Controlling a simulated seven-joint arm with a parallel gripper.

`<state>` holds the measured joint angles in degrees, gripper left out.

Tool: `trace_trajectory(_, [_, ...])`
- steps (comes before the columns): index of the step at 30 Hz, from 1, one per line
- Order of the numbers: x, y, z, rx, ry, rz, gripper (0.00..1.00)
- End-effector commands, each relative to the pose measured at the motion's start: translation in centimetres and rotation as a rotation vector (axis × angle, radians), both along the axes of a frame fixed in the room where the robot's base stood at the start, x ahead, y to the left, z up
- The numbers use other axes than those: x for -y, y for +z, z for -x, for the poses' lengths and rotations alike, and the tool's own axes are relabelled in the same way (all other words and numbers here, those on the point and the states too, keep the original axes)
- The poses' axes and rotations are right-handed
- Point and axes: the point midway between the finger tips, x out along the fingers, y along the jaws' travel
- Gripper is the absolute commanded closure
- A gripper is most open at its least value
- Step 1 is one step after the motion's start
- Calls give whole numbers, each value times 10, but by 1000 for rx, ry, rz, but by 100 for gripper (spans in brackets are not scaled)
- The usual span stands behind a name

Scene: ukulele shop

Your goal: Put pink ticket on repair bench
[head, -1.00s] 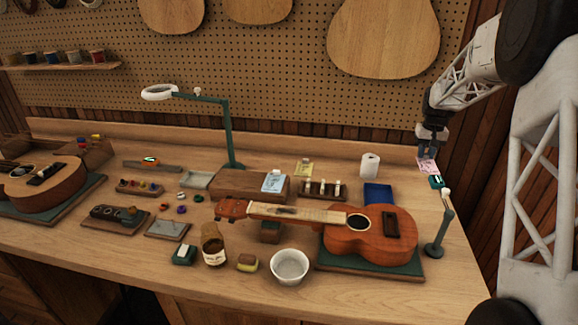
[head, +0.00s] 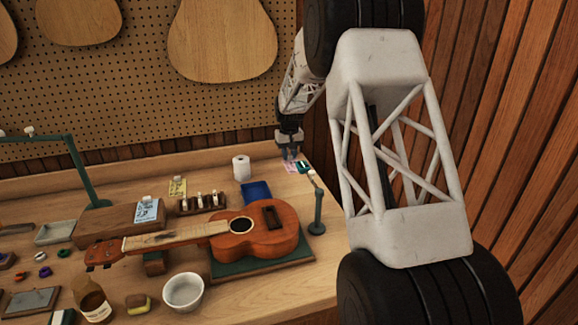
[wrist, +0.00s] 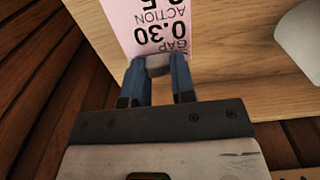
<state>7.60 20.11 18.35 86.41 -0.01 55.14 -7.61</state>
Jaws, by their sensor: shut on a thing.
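The pink ticket (head: 291,167) is at the far right end of the wooden repair bench (head: 120,190), near the back wall. In the wrist view the ticket (wrist: 140,25) shows black printed text, including "0.30", "GAP" and "ACTION". My gripper (head: 290,157) points down at the ticket. In the wrist view my gripper's blue fingers (wrist: 158,66) are shut on a small grey piece at the ticket's edge. Bench wood shows beside and beyond the ticket. I cannot tell whether the ticket touches the bench top.
A green stand (head: 317,212) rises close to the ticket. A white roll (head: 240,168), a blue tray (head: 256,192) and a ukulele (head: 258,232) on a green mat lie to the left. A white bowl (head: 183,291) stands at the front. The wood-panelled wall (head: 510,170) is at right.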

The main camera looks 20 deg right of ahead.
Motion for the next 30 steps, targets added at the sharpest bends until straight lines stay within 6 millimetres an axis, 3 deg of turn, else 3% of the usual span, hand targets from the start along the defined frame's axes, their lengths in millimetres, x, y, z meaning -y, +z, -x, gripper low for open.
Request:
trace_trajectory(5, [0, -7, 0, -2, 0, 0, 98])
trace_trajectory(16, [0, -47, 0, -1, 0, 0, 98])
trace_trajectory(30, [0, -52, 0, -1, 0, 0, 98])
